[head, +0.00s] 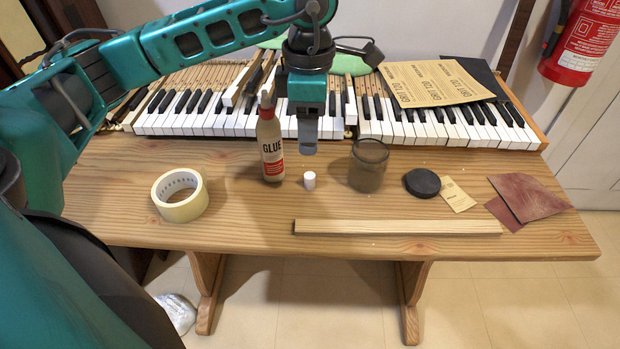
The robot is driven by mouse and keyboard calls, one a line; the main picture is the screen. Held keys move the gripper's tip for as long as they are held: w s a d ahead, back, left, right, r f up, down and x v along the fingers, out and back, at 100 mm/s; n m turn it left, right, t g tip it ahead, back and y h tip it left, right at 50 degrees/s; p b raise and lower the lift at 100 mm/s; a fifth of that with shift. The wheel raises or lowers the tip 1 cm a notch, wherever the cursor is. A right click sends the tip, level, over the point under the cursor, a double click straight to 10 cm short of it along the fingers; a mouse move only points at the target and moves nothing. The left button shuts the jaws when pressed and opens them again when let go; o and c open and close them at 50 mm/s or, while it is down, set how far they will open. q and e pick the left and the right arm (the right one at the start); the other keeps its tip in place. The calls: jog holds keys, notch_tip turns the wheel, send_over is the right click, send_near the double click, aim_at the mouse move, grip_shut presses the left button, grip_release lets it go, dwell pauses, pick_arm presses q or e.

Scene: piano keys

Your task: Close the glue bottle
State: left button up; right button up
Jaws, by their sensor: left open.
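The glue bottle (270,145) stands upright on the wooden table, with a red and white label and a narrow nozzle at its top. A small white cap (309,180) sits on the table just right of the bottle, apart from it. My left gripper (308,148) points down above the cap, to the right of the bottle, with its fingers seen edge-on. It is open and holds nothing that I can see. My right gripper is not in view.
A tape roll (180,195) lies at left. A glass jar (368,165) stands right of the cap, with a dark round disc (422,183) and sandpaper (528,196) beyond. A wooden strip (398,227) lies in front. The piano keyboard (215,115) is behind; the front left table is clear.

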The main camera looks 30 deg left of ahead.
pick_arm(q)
send_over(310, 175)
jog(key=f, duration=0.5)
jog(key=shift+s+d+f, duration=0.1)
jog(key=shift+s+f, duration=0.1)
jog(key=shift+s, duration=0.1)
jog(key=f, duration=0.3)
jog(key=f+b, duration=0.1)
jog(key=f, duration=0.1)
jog(key=shift+w+f, duration=0.1)
jog(key=shift+w, duration=0.2)
jog(key=shift+c, duration=0.3)
grip_shut()
